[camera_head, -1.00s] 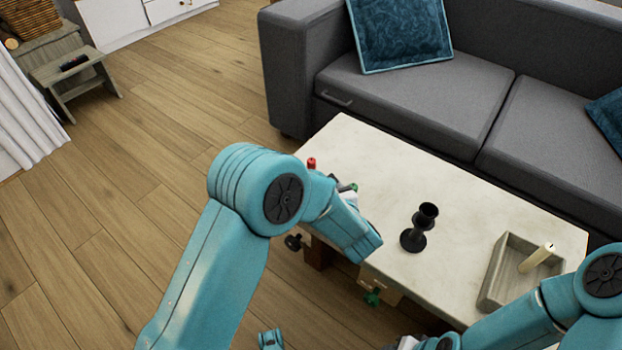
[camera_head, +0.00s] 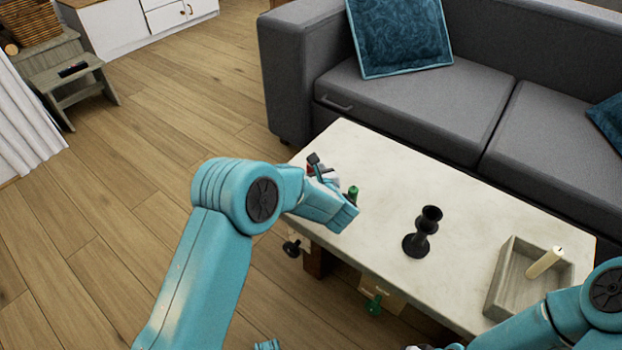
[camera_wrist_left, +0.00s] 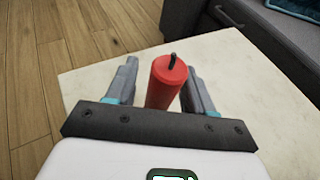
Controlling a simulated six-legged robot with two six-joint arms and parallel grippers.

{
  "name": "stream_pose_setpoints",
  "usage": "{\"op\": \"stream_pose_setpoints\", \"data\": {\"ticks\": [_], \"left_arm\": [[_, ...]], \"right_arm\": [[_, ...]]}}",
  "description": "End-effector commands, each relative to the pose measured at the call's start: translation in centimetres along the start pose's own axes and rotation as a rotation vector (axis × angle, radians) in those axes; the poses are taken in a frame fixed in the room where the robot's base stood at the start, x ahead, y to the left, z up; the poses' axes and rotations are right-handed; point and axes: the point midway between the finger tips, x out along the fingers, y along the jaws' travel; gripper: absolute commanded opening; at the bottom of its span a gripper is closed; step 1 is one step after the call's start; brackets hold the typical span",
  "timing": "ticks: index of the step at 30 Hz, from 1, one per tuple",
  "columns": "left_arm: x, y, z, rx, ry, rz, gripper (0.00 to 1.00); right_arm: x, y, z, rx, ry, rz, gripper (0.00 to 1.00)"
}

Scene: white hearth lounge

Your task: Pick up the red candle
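The red candle (camera_wrist_left: 168,80) stands on the white table in the left wrist view, its dark wick toward the camera. My left gripper (camera_wrist_left: 162,80) is open, with one finger on each side of the candle. A gap shows at the left finger; the right finger is very close to the candle, and I cannot tell if it touches. In the head view the left gripper (camera_head: 316,166) is over the table's left end and hides most of the candle. My right arm is at the lower right of the head view; its gripper cannot be made out.
A grey sofa (camera_head: 400,100) stands along the table's far side.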

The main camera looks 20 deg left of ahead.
Motion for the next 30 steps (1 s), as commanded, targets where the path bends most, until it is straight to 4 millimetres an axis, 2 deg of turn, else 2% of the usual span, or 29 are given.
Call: {"op": "stream_pose_setpoints", "data": {"ticks": [1, 4, 5, 14, 19, 23, 30], "left_arm": [[0.0, 0.0, 0.0, 0.0, 0.0, 0.0, 0.35], [0.0, 0.0, 0.0, 0.0, 0.0, 0.0, 0.03], [0.0, 0.0, 0.0, 0.0, 0.0, 0.0, 0.0], [-0.1, 0.0, 0.2, -0.001, -0.001, 0.0, 0.0], [-0.7, 0.0, 1.7, -0.003, -0.001, 0.0, 0.0], [-1.6, 0.0, 4.4, -0.004, -0.004, 0.0, 0.0], [-4.3, 0.0, 11.6, -0.006, -0.004, 0.0, 0.0]], "right_arm": [[0.0, 0.0, 0.0, 0.0, 0.0, 0.0, 0.43], [0.0, 0.0, 0.0, 0.0, 0.0, 0.0, 0.43], [0.0, 0.0, 0.0, 0.0, 0.0, 0.0, 0.43], [-0.1, 0.0, 0.1, 0.0, -0.001, 0.0, 0.43], [-0.7, -0.2, 0.3, 0.002, -0.012, 0.0, 0.43], [-1.7, -0.6, 0.8, 0.003, -0.026, 0.001, 0.43], [-3.8, -1.8, 1.2, -0.012, -0.04, -0.001, 0.43]]}}
